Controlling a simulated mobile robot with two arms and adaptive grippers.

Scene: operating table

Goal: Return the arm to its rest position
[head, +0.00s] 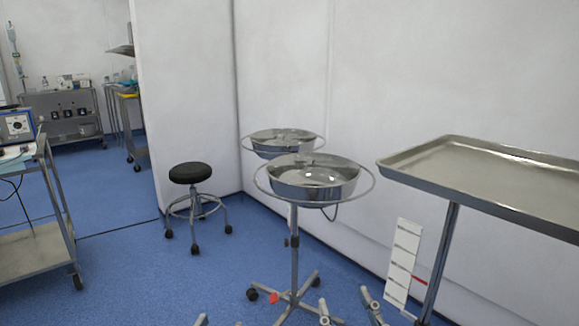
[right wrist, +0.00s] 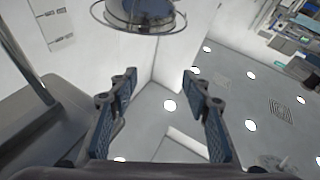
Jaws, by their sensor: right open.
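My right gripper (head: 348,310) shows at the bottom edge of the head view, only its two fingertips in the picture, well apart. In the right wrist view my right gripper (right wrist: 158,85) is open, with two dark ridged fingers spread and nothing between them. Neither finger touches anything. Small grey tips at the bottom edge of the head view, left of the right gripper, appear to be my left gripper (head: 218,322). Too little of it shows to tell its state. The rest of both arms is outside the head view.
A steel basin on a wheeled stand (head: 315,184) is ahead, with another basin (head: 281,136) behind it. A steel tray table (head: 490,172) stands at right, a black stool (head: 190,172) left of the basins, and a metal cart (head: 30,258) at far left. Blue floor (head: 140,280) is clear between.

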